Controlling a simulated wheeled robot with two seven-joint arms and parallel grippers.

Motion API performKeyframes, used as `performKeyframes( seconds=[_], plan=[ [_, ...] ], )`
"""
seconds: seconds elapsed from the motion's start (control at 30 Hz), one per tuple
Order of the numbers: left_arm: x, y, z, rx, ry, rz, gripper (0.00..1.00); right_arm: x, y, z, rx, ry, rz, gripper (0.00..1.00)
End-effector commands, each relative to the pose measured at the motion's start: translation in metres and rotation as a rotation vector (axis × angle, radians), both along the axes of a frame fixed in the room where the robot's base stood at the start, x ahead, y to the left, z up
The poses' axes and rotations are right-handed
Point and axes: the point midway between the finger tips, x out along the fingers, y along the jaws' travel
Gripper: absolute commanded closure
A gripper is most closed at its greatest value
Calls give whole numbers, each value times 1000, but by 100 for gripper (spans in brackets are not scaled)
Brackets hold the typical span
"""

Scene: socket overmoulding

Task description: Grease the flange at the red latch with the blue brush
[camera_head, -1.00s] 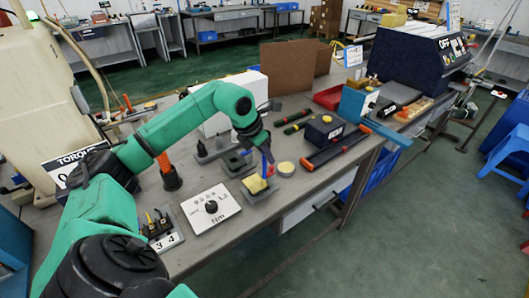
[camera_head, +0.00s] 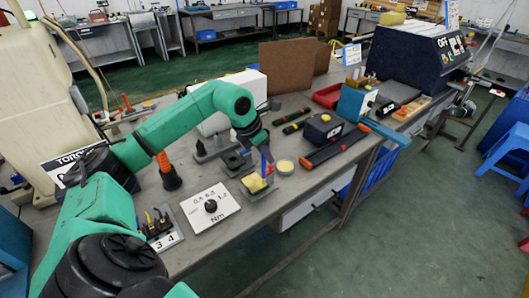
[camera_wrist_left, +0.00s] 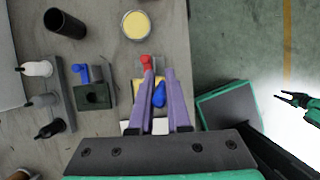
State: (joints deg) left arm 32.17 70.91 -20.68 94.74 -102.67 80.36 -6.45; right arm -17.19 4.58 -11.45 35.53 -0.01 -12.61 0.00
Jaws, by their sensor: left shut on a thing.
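My left gripper (camera_head: 262,145) is shut on the blue brush (camera_head: 265,160) over the workbench. In the left wrist view the brush (camera_wrist_left: 158,95) shows between the fingers (camera_wrist_left: 158,75). A yellow block (camera_head: 255,183) sits on a grey base right below the brush; I cannot tell whether they touch. The red latch (camera_wrist_left: 146,62) shows at the fingertips, beside that block. The fingers hide much of the block and the flange. A dark fixture with a hole (camera_wrist_left: 92,96) and a blue latch (camera_wrist_left: 83,73) stands to its left. My right gripper (camera_wrist_left: 290,99) hangs open and empty over the floor.
A round tin with pale yellow contents (camera_head: 285,168) is close to the yellow block. A white dial plate (camera_head: 210,208) lies nearer on the bench. Small bottles (camera_wrist_left: 38,69) stand at the left.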

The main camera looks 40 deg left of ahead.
Motion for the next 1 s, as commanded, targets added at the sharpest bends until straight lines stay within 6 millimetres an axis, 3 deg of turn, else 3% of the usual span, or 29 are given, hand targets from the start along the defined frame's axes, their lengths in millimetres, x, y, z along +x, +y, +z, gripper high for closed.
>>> performKeyframes(
  seconds=[0.37, 0.73, 1.0],
  plan=[
    [5, 17, 0, 1, -2, 1, 100, 0, 0, 0, 0, 0, 0, 50],
    [0, 0, 0, 1, -2, 1, 100, 0, 0, 1, 0, 0, 0, 50],
    [0, 0, 1, 1, -2, 1, 100, 0, 0, 2, 0, 0, 0, 50]
  ],
)
